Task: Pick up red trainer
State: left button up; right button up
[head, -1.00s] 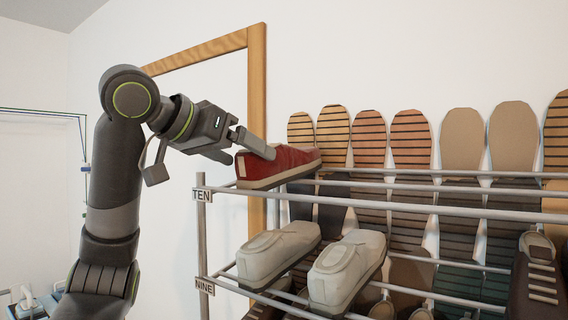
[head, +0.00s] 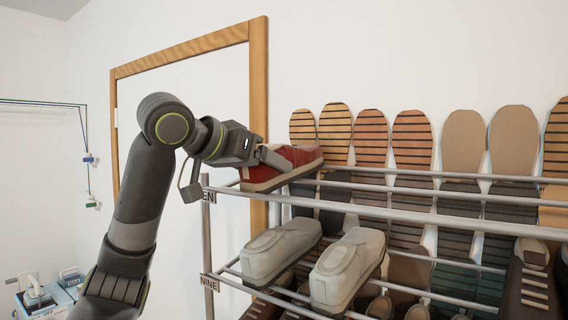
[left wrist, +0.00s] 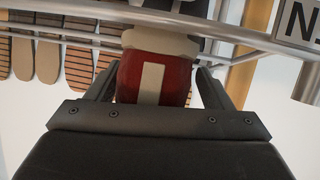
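The red trainer (head: 290,157) lies on the left end of the top rail shelf of the shoe rack (head: 420,212). It has a pale sole, and its toe points right in the head view. My left gripper (head: 272,158) is at the trainer's near left end. In the left wrist view the red trainer (left wrist: 152,78) with a pale heel strip lies between the two spread fingers of my left gripper (left wrist: 155,88). Gaps show beside the fingers, so they look open around it. My right gripper is out of view.
Two pale grey shoes (head: 282,250) (head: 347,268) stand on the shelf below. A brown shoe (head: 532,280) is at the far right. Shoe-sole shapes (head: 412,140) line the wall behind. A wooden frame (head: 258,80) stands at the left.

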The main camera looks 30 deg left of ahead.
pick_arm(q)
jog(key=c, duration=0.9)
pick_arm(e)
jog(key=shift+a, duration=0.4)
pick_arm(q)
jog(key=shift+r, duration=0.15)
jog(key=shift+r, duration=0.8)
notch_tip(320, 180, up, 16)
jog(key=shift+r+b, duration=0.1)
jog(key=shift+b, duration=0.6)
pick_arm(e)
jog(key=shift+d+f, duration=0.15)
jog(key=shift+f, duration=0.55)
